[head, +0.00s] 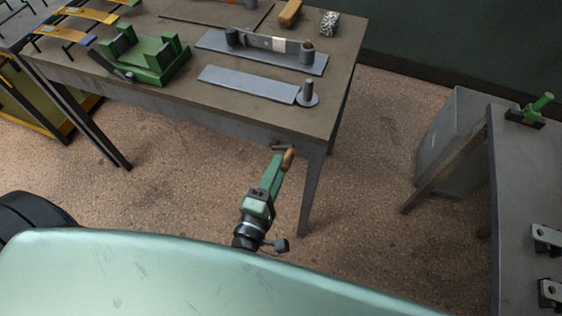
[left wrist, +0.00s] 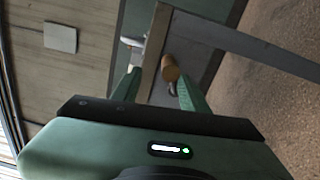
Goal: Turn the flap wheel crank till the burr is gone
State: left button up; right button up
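The crank shows under the front edge of the bench, as a metal arm (head: 280,147) with a wooden handle (head: 289,159). In the left wrist view the wooden handle (left wrist: 170,69) and a metal part (left wrist: 131,42) show beyond my fingers. My left gripper (head: 275,172) is at the handle. In the left wrist view its green fingers (left wrist: 160,80) are apart, with the handle between or just beyond the tips, nearer the right finger. I cannot tell whether they touch it. No burr can be made out, and I cannot identify the flap wheel. My right gripper is out of view.
The bench (head: 200,103) carries a green fixture (head: 150,58), metal plates (head: 245,83), a speckled cylinder (head: 329,22) and a wooden piece (head: 290,12). A bench leg (head: 312,190) stands right of my gripper.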

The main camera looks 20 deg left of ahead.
pick_arm(q)
jog(key=shift+s, duration=0.15)
jog(key=s, duration=0.9)
dwell(0.8)
jog(key=shift+a, duration=0.1)
dwell(0.5)
